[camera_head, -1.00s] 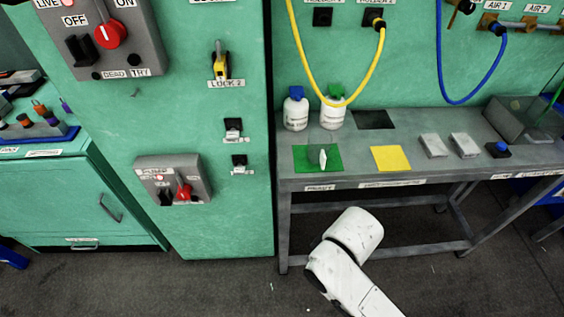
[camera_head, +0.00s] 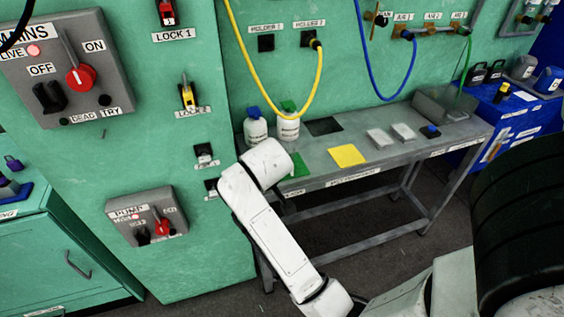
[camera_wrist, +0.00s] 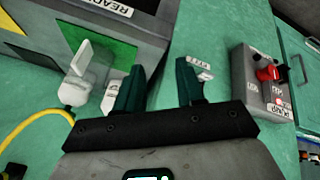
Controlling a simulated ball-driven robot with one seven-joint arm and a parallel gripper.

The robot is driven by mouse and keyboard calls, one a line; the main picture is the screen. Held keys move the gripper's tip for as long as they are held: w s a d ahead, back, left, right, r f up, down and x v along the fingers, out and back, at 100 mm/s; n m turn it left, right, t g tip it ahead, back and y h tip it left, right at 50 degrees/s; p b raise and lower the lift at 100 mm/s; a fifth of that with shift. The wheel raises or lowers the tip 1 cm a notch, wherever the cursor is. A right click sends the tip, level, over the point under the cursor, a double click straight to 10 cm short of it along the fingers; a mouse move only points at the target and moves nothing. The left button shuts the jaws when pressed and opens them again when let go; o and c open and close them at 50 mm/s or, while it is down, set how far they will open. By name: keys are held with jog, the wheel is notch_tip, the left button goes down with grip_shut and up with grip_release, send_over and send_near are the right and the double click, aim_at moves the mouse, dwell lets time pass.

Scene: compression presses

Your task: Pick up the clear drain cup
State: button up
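In the wrist view my gripper (camera_wrist: 162,70) shows two dark green fingers spread apart with nothing between them. A green square (camera_wrist: 105,48) on the bench lies up and left of the fingers, and a pale upright flat piece (camera_wrist: 78,56) stands at it. A whitish rounded piece (camera_wrist: 76,91) shows just below; I cannot tell whether either is the clear drain cup. In the head view the green square (camera_head: 300,166) is mostly covered by my white arm, and no clear cup can be made out there. My gripper is hidden in that view.
Two white bottles, one blue-capped (camera_head: 256,130) and one green-capped (camera_head: 288,127), stand at the back of the grey bench (camera_head: 318,168). A yellow hose (camera_head: 300,112) hangs above. The pump panel (camera_head: 147,214) is on the left cabinet.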

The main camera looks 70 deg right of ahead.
jog(key=d+r+m+g, duration=0.1)
jog(key=d+r+m, duration=0.15)
jog(key=d, duration=0.45)
notch_tip(320, 180, up, 4)
jog(key=m+g+y, duration=0.3)
jog(key=y, duration=0.2)
send_over(291, 174)
jog(key=d, duration=0.1)
jog(key=shift+w, duration=0.25)
jog(key=shift+f, duration=0.15)
notch_tip(291, 174, down, 11)
jog(key=shift+r+p, duration=0.2)
jog(key=shift+p, duration=0.2)
grip_shut()
